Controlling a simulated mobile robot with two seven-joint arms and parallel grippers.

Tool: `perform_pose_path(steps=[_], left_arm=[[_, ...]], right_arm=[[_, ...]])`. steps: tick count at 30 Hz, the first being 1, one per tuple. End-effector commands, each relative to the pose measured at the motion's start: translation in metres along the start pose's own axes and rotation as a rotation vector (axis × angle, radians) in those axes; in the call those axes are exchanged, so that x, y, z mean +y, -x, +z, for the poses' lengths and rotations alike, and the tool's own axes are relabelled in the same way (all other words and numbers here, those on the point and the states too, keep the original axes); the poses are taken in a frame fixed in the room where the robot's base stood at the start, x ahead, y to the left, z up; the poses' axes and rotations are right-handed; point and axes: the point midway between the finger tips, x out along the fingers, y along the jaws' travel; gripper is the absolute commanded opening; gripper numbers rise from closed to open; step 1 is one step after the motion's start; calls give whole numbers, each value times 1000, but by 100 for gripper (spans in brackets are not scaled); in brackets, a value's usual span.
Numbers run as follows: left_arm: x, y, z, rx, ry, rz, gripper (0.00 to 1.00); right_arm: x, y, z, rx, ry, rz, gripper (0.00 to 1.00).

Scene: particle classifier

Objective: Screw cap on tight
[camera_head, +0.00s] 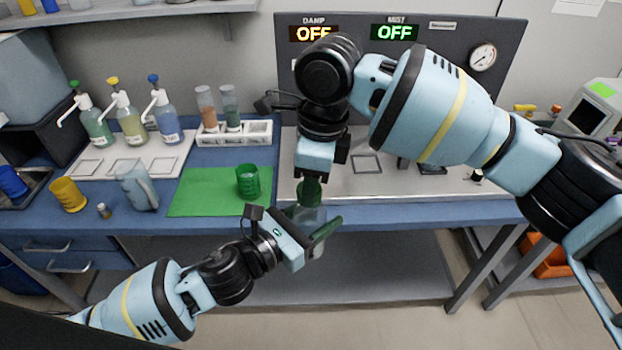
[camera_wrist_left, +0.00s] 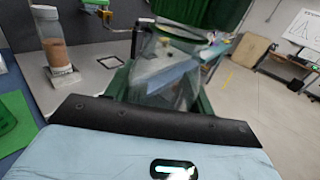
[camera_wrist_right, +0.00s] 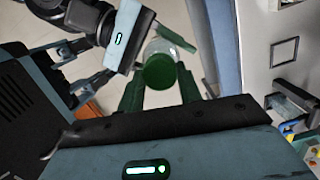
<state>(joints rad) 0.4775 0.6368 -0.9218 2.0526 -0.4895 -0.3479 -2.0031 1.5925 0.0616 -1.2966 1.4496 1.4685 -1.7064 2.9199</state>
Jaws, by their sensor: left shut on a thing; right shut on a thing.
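A clear bottle (camera_head: 308,217) is held in the air in front of the bench edge, between the fingers of my left gripper (camera_head: 312,238). In the left wrist view the clear bottle (camera_wrist_left: 165,78) stands between the green fingers. A round green cap (camera_wrist_right: 160,71) is at the bottle's mouth, seen from above in the right wrist view. My right gripper (camera_wrist_right: 158,90) points down from above, with its green fingers shut on the cap's sides. In the head view the fingers largely hide the cap. I cannot tell how tightly the cap sits.
A green mat (camera_head: 200,193) with a green cup (camera_head: 248,181) lies on the blue bench. Pump bottles (camera_head: 128,117), a yellow cup (camera_head: 68,195) and a rack (camera_head: 234,133) with two vials stand to the left. A grey panel machine (camera_head: 440,190) is behind my right arm.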

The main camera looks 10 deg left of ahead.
Motion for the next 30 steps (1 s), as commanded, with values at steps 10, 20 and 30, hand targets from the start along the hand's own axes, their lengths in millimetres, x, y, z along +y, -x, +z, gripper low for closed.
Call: perform_pose_path(steps=[10,20,30], left_arm=[[0,0,0,0,-1,0,0],[0,0,1,-1,-1,0,0],[0,0,1,-1,-1,0,0]], right_arm=[[0,1,0,-1,-12,-3,41],[0,1,0,0,-10,-2,57],[0,24,4,-2,-9,-5,57]])
